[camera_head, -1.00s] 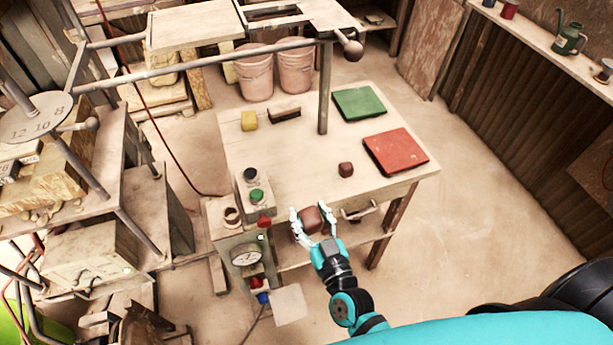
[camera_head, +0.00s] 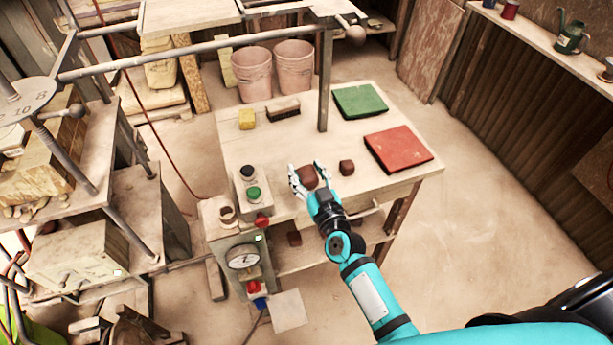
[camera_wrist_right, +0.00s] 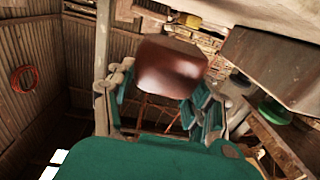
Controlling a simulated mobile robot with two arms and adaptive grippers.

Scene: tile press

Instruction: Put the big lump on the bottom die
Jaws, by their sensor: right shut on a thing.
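The big lump (camera_head: 309,177), a reddish-brown block, is between the fingers of my right gripper (camera_head: 308,184). The gripper is shut on it. In the picture they overlap the near edge of the wooden table. In the wrist view the big lump (camera_wrist_right: 172,68) stands up out of the green fingers of the right gripper (camera_wrist_right: 165,108), clear of other things. A smaller brown lump (camera_head: 346,167) lies on the table just right of it. I cannot make out the bottom die for certain. My left gripper is out of view.
The wooden table (camera_head: 290,150) bears a red slab (camera_head: 398,149), a green slab (camera_head: 360,101), a yellow block (camera_head: 247,119) and a brush (camera_head: 284,109). A control box (camera_head: 250,190) with buttons stands at its left corner. A metal bar (camera_head: 200,60) and post cross above.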

